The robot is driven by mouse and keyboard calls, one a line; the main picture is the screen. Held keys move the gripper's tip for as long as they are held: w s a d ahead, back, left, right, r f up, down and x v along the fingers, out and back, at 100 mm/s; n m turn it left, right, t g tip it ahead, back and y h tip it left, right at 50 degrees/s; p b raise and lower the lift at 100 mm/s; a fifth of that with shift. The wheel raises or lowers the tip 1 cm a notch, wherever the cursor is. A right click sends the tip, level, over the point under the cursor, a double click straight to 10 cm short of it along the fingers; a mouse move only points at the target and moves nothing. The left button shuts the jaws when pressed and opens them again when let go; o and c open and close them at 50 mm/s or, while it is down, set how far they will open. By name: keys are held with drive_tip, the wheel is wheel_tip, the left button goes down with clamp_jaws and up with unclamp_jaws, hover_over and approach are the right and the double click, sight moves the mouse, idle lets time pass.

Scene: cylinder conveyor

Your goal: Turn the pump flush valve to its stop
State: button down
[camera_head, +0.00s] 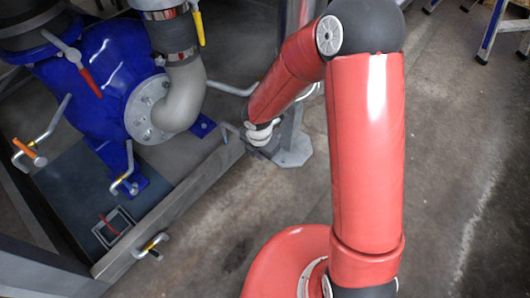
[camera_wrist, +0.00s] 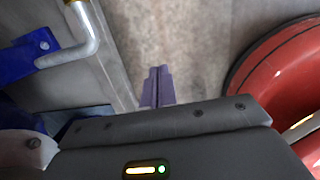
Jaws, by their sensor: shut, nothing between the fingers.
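The blue pump (camera_head: 105,65) stands at the left in the head view, with a grey flanged elbow pipe (camera_head: 185,95). Several valve handles are around it: a red lever (camera_head: 90,82), a yellow lever (camera_head: 198,27), an orange handle (camera_head: 29,152) and a small yellow-marked valve (camera_head: 152,245) on the frame rail. I cannot tell which one is the flush valve. My gripper (camera_wrist: 158,73) is shut and empty, its purple fingers over bare floor in the wrist view. A bent silver pipe (camera_wrist: 82,40) with a brass-coloured end lies up and left of the fingers, apart from them.
A metal frame rail (camera_head: 175,200) runs along the pump's near side, with a post foot (camera_head: 294,150) close to my arm. Concrete floor (camera_head: 460,130) is free on the right. A blue-legged stand (camera_head: 490,30) is at the far right.

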drive_tip(key=s+a+f+n+t+h+p, duration=0.2)
drive_tip(key=a+f+n+t+h+p, duration=0.5)
drive_tip(key=n+h, duration=0.65)
drive_tip(key=w+d+f+n+t+y, duration=0.1)
drive_tip(key=w+d+f+n+y, duration=0.1)
drive_tip(key=w+d, duration=0.6)
drive_tip(key=shift+w+d+f+n, duration=0.15)
drive_tip(key=shift+w+d+n, duration=0.25)
drive_tip(key=shift+d, duration=0.1)
drive_tip(key=w+d+f+t+h+b, duration=0.1)
drive_tip(key=b, duration=0.2)
drive_tip(key=shift+f+b, duration=0.1)
drive_tip(key=shift+b, duration=0.25)
